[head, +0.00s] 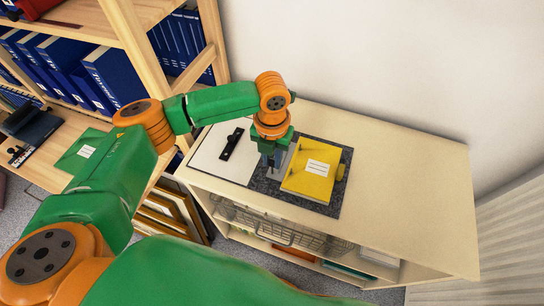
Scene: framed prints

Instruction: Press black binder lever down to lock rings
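A yellow block-like item with a white label (318,168) lies on a dark grey speckled panel (334,208) on the cabinet top. Left of it, a white flat panel (212,160) carries a narrow black piece (232,143). This looks like an open binder, but I cannot tell for sure which part is the lever. My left gripper (270,162) points down over the speckled panel, between the black piece and the yellow item. Its fingertips are small and dark, so I cannot tell whether they are open, or touching anything. My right gripper is not in view.
The beige cabinet top (410,190) is clear to the right. A wire basket (285,236) sits below it. A wooden shelf (128,35) with blue binders (115,75) stands at the left, close to my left arm. A white wall rises behind.

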